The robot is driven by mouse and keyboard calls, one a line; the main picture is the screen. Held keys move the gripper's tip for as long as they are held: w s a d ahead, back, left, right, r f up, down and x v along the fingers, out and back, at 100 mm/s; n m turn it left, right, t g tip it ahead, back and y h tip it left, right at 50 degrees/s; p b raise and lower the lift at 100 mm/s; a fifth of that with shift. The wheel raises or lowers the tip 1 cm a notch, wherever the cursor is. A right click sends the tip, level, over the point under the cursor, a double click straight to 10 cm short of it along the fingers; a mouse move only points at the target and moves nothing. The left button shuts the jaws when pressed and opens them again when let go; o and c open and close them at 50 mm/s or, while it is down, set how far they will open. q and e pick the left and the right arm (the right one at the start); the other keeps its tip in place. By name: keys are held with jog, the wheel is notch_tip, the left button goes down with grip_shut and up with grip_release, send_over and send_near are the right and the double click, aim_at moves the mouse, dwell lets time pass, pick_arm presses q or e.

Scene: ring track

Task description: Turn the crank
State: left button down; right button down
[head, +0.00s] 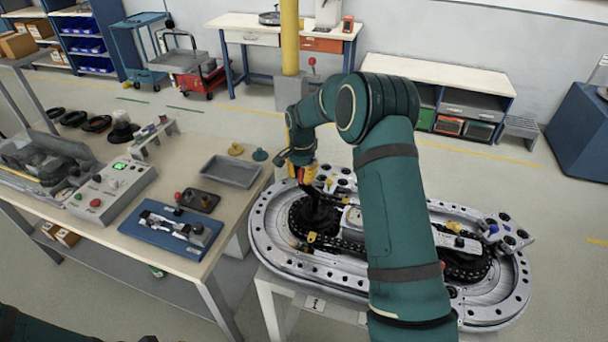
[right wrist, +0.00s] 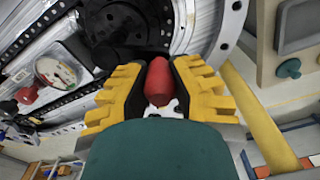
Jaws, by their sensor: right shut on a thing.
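The ring track (head: 262,235) is a grey oval with a chain loop inside, standing on a light frame. My right arm reaches over it, and my right gripper (head: 305,178) points down at the track's left end. In the right wrist view, the yellow-and-black fingers of my right gripper (right wrist: 160,85) are shut on the crank's red handle (right wrist: 158,80), which stands between them. A dark round hub (right wrist: 125,22) lies beyond the handle. My forearm hides the middle of the track in the head view. My left gripper is not in view.
A workbench (head: 150,262) at the left carries a control box (head: 112,188), a grey tray (head: 230,171) and a blue fixture plate (head: 150,232). A yellow post (head: 290,40) rises behind the track. Open floor (head: 500,180) lies beyond the track to the right.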

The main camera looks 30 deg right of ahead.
jog(key=shift+a+f, duration=0.1)
jog(key=shift+a, duration=0.05)
jog(key=c, duration=0.8)
grip_release()
jog(key=shift+o, duration=0.2)
jog(key=shift+r, duration=0.45)
notch_tip(320, 180, up, 11)
jog(key=shift+r, duration=0.15)
